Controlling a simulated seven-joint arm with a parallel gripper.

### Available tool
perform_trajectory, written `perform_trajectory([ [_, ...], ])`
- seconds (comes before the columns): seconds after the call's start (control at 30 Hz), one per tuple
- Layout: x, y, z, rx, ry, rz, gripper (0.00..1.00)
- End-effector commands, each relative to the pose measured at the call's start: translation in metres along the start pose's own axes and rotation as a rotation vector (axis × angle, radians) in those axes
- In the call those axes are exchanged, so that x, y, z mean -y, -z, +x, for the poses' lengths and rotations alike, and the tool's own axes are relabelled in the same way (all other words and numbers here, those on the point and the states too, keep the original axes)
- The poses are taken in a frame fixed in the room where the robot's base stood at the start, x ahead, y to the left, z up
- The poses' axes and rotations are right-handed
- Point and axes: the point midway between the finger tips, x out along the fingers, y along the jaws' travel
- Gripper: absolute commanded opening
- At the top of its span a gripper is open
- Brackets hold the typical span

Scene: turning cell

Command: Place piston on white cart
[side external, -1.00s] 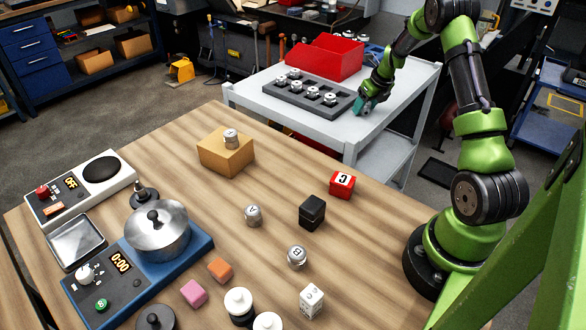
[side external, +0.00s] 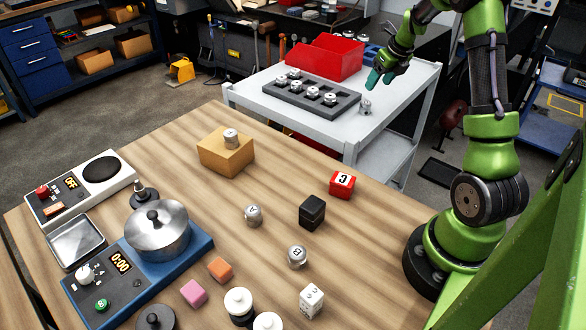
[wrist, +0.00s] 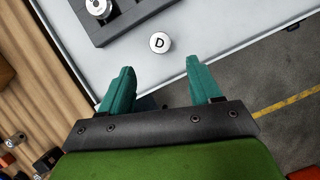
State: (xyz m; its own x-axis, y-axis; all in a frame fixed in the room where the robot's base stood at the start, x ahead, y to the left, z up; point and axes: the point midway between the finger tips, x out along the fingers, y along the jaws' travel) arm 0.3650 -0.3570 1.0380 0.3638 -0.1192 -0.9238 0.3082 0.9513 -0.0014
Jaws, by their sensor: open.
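A silver piston (side external: 365,107) stands upright on the white cart (side external: 341,131), right of the dark tray. In the wrist view the piston (wrist: 160,43) shows the letter D on its top and sits beyond my fingertips, apart from them. My gripper (side external: 374,78) is above the cart, open and empty, higher than the piston. In the wrist view its two teal fingers (wrist: 160,78) are spread wide with nothing between them.
A dark grey tray (side external: 268,87) with several pistons and a red bin (side external: 322,57) are on the cart. On the wooden table (side external: 178,190), pistons A (side external: 253,215) and B (side external: 297,256) stand near a black cube (side external: 312,212). Another piston (side external: 230,138) sits on a tan box (side external: 212,156).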

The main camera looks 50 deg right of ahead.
Motion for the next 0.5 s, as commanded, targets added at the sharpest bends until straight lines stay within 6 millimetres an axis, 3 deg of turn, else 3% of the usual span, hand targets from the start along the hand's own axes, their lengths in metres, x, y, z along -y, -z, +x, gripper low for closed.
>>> perform_trajectory([
  [0.13,-0.007,-0.002,-0.014,0.006,-0.006,-0.032,0.63],
  [0.23,-0.035,-0.007,-0.032,0.031,-0.028,-0.191,0.63],
  [0.37,-0.11,-0.007,-0.074,0.102,-0.072,-0.633,0.63],
  [0.5,-0.199,0.02,-0.125,0.214,-0.092,-1.257,0.63],
])
